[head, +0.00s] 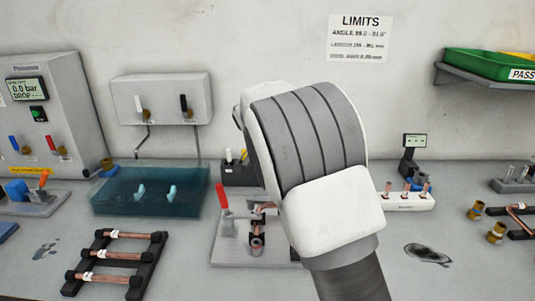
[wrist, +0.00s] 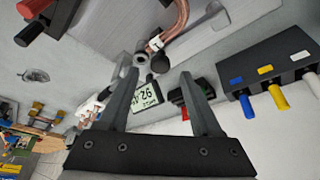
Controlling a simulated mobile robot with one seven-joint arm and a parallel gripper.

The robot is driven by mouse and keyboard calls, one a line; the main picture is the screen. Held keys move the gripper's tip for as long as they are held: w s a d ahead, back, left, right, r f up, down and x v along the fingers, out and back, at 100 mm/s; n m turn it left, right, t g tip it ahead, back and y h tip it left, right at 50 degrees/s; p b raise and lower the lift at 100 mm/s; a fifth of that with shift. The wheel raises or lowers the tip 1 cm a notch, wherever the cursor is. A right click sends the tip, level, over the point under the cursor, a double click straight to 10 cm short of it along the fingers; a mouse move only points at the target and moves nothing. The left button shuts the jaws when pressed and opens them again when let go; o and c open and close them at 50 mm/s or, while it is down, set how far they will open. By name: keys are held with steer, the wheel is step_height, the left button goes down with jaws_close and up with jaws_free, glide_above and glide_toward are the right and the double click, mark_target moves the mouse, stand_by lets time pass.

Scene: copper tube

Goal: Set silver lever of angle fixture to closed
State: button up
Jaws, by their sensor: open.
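The angle fixture (head: 235,248) is a grey plate with clamp parts, a red-handled lever (head: 222,197) and a copper tube (head: 257,243), just left of my arm in the head view. My wrist covers its right side. In the wrist view my gripper (wrist: 158,76) is open, its two dark fingers apart with nothing held. Beyond the fingers are a small digital display (wrist: 147,94), a round grey metal part (wrist: 140,59) and a bent copper tube (wrist: 171,34). I cannot tell whether the grey part belongs to the silver lever. The lever's position is not clear.
A dark block with blue, yellow and white plugs (wrist: 272,82) is close to the right finger. In the head view, a teal tray (head: 150,205) and a black tube rack (head: 118,277) are to the left. A white tube stand (head: 408,203) is to the right.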

steer(key=p+v, duration=0.1)
steer(key=v, duration=1.3)
steer(key=shift+a, duration=0.1)
steer(key=s+d+r+n+y+p, duration=0.25)
steer(key=s+d+r+n, duration=0.2)
steer(key=s+d, duration=0.8)
steer(key=s+d+f+n+t, duration=0.1)
steer(key=s+d+f+n, duration=0.1)
steer(key=s, duration=0.7)
steer(key=s+d+f+n+t, duration=0.1)
steer(key=s+d+f+n, duration=0.1)
steer(key=s, duration=0.7)
steer(key=shift+f+n+t+y+p, duration=0.2)
steer(key=shift+n+t+y+p, duration=0.15)
steer(key=shift+n+p, duration=0.1)
